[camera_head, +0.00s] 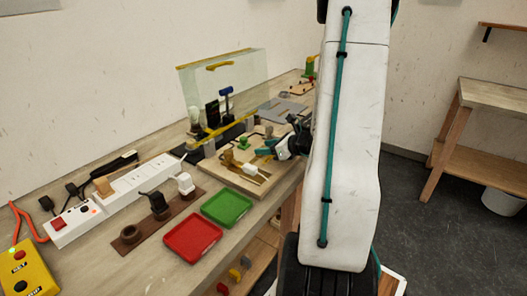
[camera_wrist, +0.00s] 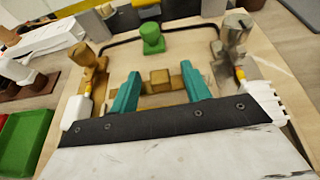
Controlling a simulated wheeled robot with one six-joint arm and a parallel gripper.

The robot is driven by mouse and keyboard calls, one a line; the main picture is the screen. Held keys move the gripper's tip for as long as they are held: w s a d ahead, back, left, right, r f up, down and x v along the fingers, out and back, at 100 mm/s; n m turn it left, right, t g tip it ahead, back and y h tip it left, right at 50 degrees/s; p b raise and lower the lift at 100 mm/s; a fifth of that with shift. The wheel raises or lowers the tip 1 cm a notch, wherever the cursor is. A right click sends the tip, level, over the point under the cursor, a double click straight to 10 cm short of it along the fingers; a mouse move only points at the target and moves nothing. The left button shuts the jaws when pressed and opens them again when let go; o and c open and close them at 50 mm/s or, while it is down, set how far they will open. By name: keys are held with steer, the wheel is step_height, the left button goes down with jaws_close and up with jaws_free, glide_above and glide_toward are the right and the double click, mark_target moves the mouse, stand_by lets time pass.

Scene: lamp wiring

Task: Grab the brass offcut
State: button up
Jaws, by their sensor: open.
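A small brass-coloured block, which looks like the brass offcut (camera_wrist: 160,79), lies on the wooden board (camera_wrist: 262,62) in the wrist view. It sits between and a little beyond the teal fingertips of my gripper (camera_wrist: 162,86). The fingers are spread apart with a gap on each side of the block, and I see no contact. In the head view my gripper (camera_head: 264,150) is low over the board, and I cannot make out the block there.
A brass post (camera_wrist: 92,72) and a grey metal post (camera_wrist: 234,36) flank the gripper, with a green knob (camera_wrist: 151,37) and dark cord behind. A red tray (camera_head: 193,235), a green tray (camera_head: 227,207) and a white power strip (camera_head: 140,180) are left of the board.

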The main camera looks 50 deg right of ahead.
jaws_close()
steer(key=shift+r, duration=0.1)
